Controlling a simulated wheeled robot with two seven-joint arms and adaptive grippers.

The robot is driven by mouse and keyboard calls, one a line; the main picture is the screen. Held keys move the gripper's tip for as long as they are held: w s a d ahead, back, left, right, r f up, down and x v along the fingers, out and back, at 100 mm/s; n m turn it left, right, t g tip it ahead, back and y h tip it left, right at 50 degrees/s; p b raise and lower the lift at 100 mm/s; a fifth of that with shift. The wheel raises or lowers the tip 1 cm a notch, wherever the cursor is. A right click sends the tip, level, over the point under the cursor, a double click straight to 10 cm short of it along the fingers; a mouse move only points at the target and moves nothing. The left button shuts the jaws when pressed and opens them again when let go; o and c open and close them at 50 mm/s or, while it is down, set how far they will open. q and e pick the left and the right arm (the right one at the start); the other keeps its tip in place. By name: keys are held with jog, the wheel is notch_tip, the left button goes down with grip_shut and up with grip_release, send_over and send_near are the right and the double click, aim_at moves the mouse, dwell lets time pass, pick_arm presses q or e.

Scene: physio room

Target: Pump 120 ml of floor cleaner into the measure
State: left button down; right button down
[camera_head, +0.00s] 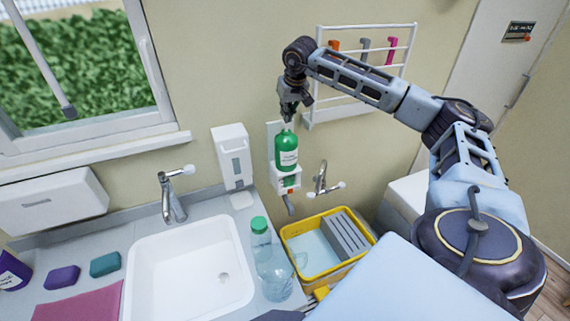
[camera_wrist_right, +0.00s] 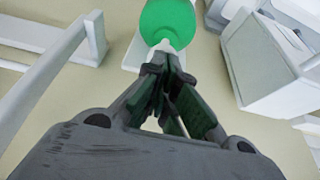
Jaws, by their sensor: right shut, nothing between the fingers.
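The green bottle (camera_head: 286,152) with a white label sits upright in a white wall holder (camera_head: 287,184), with a spout below it. I take it to be the floor cleaner. My right gripper (camera_head: 288,115) is shut and empty, just above the bottle's top, pointing down. In the right wrist view the fingertips (camera_wrist_right: 166,58) are close to the green bottle (camera_wrist_right: 170,18); I cannot tell whether they touch. A clear jug (camera_head: 276,278), likely the measure, stands on the counter right of the sink; its markings are unreadable. My left gripper is not in view.
A clear bottle with a green cap (camera_head: 260,237) stands behind the jug. A yellow bucket (camera_head: 296,228) with a grey wringer stands below the holder. A wall tap (camera_head: 321,182), a white dispenser (camera_head: 233,158) and a wire rack (camera_head: 309,80) are nearby.

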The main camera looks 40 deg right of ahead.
jog(key=shift+r+p, duration=0.4)
jog(key=shift+r, duration=0.25)
jog(key=shift+r, duration=0.1)
dwell(0.3)
jog(key=shift+r+p, duration=0.9)
jog(key=shift+r, duration=0.05)
jog(key=shift+r+p, duration=0.65)
jog(key=shift+r, duration=1.3)
jog(key=shift+f, duration=0.1)
